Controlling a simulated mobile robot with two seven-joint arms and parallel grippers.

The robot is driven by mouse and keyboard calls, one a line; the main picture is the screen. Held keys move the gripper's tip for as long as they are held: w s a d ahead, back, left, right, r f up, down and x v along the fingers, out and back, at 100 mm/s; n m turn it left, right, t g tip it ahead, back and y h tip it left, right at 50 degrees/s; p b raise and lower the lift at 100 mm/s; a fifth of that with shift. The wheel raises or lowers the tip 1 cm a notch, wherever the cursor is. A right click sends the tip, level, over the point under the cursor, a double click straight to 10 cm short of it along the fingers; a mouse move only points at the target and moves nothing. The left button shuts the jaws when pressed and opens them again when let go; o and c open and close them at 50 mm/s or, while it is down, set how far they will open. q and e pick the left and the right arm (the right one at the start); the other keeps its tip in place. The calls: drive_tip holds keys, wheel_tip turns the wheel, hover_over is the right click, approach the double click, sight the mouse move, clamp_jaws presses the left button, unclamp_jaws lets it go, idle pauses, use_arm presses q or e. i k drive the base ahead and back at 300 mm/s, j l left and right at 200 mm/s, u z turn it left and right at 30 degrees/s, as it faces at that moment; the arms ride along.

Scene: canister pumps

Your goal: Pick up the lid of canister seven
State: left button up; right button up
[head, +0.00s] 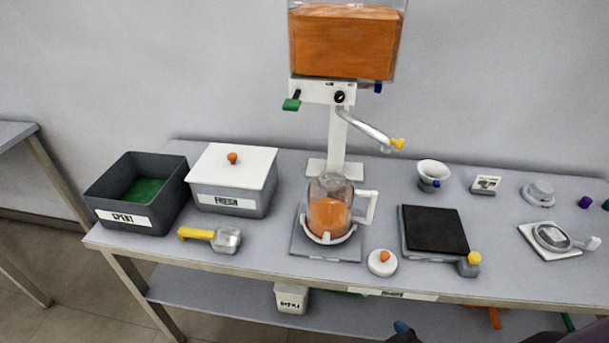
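No canister marked seven can be made out. A round white lid (382,263) with an orange knob lies on the table, in front of the glass jug (329,214). The jug has orange contents and a white handle, and sits on a grey plate. A grey box marked FRESH (232,201) wears a flat white lid (233,164) with an orange knob. A white container (291,298) with a label too small to read stands on the lower shelf. Neither of my grippers can be made out.
A stand holds a clear hopper (343,40) of orange material above the jug. An open SPENT box (139,193), a yellow-handled scoop (212,237), a black-topped pad (434,231) and a white cup (432,173) stand around. A dark shape with blue (403,331) shows at the bottom edge.

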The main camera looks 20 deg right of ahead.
sight(382, 263)
drive_tip(key=z, duration=1.25)
